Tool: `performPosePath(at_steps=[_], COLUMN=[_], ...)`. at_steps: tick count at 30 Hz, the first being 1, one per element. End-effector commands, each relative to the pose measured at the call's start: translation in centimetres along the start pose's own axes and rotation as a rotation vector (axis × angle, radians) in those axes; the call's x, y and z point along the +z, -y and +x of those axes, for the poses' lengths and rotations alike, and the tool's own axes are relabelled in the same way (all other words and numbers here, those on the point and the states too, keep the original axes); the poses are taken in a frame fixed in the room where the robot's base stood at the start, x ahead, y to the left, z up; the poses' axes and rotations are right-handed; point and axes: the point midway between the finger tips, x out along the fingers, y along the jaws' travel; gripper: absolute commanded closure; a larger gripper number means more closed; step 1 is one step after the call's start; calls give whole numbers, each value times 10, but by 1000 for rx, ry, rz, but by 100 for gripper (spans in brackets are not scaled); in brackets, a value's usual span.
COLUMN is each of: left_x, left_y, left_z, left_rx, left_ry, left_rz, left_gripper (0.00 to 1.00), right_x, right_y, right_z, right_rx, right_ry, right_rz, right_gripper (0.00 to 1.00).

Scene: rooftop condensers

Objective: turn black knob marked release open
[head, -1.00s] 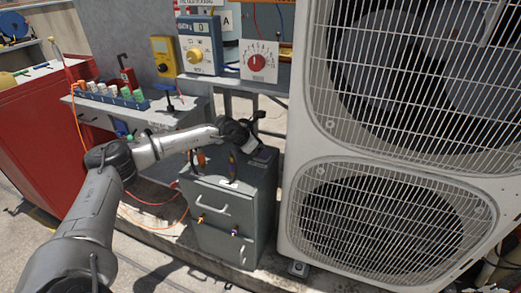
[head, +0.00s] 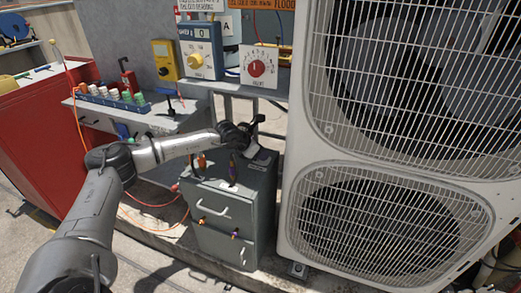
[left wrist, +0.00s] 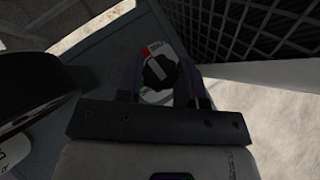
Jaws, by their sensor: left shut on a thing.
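The black knob (left wrist: 158,72) shows in the left wrist view, with a pale line across its face. It sits on a white and red label plate (left wrist: 155,95) whose print is too small to read. The fingers of my left gripper (left wrist: 163,76) lie on both sides of the knob and are shut on it. In the head view my left gripper (head: 247,142) is over the back right of the grey drawer cabinet's top (head: 262,172). The knob cannot be made out there behind the gripper. My right gripper is not in view.
A large white condenser unit (head: 304,190) stands close to the right of the cabinet. Behind are a dial panel (head: 257,68), a blue meter (head: 201,52) and a yellow meter (head: 164,60). A grey shelf with a bottle rack (head: 112,99) and a red chest (head: 35,140) are left.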

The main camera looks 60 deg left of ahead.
Motion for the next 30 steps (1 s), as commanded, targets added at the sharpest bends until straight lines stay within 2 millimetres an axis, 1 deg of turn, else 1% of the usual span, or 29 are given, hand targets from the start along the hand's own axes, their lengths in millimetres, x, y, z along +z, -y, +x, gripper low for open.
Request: performPosePath(at_steps=[1,3,8,11,21,30], left_x=[3,3,1,0,0,3], left_y=[1,2,4,4,5,6], left_z=[-4,-4,0,1,3,2], left_rx=[21,60,162,229,458,637], left_ry=[-3,-3,-2,1,4,1], left_rz=[-19,-58,-159,-227,-460,-640], left_gripper=[89,89,89,89,89,89], right_x=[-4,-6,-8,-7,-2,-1], right_y=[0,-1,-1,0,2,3], right_z=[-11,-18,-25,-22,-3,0], right_rx=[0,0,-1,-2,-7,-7], right_ry=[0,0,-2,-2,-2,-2], right_rz=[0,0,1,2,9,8], right_gripper=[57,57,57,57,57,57])
